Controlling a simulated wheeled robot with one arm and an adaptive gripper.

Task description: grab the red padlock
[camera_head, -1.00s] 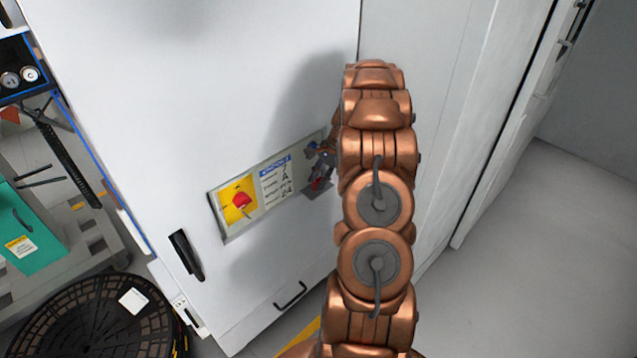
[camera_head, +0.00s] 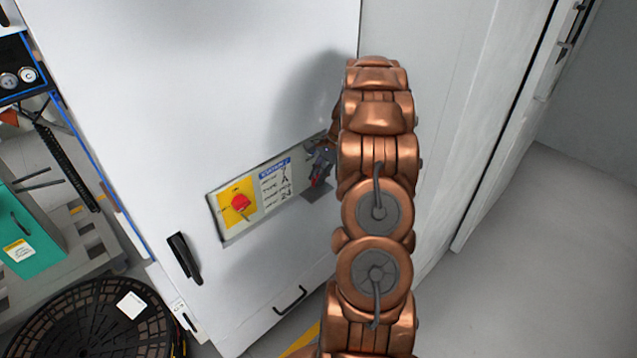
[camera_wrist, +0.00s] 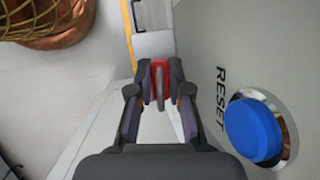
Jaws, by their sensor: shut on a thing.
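The red padlock (camera_wrist: 159,66) is between the fingertips of my gripper (camera_wrist: 156,88) in the wrist view, with its grey shackle toward the camera. My gripper is shut on it. In the head view my gripper (camera_head: 322,160) is beside the white cabinet front, just right of the station label. Only a small bit of red shows there between the fingers, and my arm hides much of the area around it.
A blue RESET button (camera_wrist: 254,130) sits close to the right of my gripper. A red rotary switch (camera_head: 240,203) on a yellow plate is left of it. The cabinet has a black handle (camera_head: 185,257). A black reel (camera_head: 95,320) stands at lower left. Floor at right is clear.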

